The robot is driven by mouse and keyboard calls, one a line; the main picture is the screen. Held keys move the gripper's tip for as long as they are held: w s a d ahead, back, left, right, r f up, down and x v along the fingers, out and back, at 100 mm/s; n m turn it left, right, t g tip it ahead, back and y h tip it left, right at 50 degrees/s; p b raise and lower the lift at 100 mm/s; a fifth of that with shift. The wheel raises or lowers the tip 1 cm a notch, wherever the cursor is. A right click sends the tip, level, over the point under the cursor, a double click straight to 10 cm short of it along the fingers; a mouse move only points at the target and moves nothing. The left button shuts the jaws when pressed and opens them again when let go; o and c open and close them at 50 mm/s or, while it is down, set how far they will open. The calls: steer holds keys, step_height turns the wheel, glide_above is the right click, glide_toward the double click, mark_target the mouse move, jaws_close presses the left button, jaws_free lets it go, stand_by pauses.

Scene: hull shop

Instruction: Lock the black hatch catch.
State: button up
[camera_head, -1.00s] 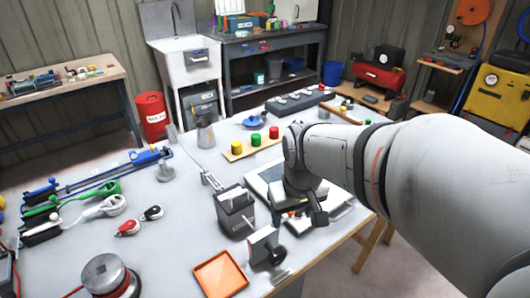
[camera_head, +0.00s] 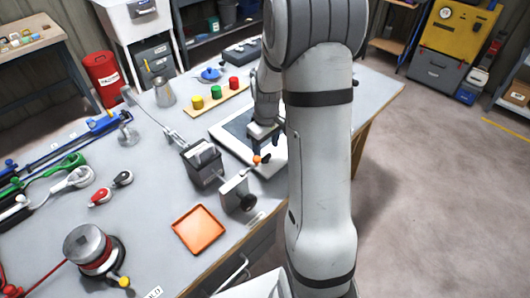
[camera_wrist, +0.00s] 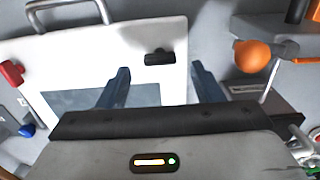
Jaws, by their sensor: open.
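The black hatch catch (camera_wrist: 159,57) is a small dark bar on the white frame of the hatch (camera_wrist: 178,90), near its right edge in the wrist view. My gripper (camera_wrist: 158,78) is open, with its two blue-grey fingers apart and nothing between them. In the picture, the catch lies just beyond the fingertips, between their lines; I see no contact. In the head view, my gripper (camera_head: 262,146) points down over the white hatch panel (camera_head: 225,138), and my arm hides part of it. The catch cannot be made out there.
An orange ball knob (camera_wrist: 252,56) stands close right of the hatch. A red handle (camera_wrist: 11,72) and a blue one (camera_wrist: 27,130) are at its left.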

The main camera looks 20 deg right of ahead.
mark_target(266, 156)
steer(key=shift+f, duration=1.85)
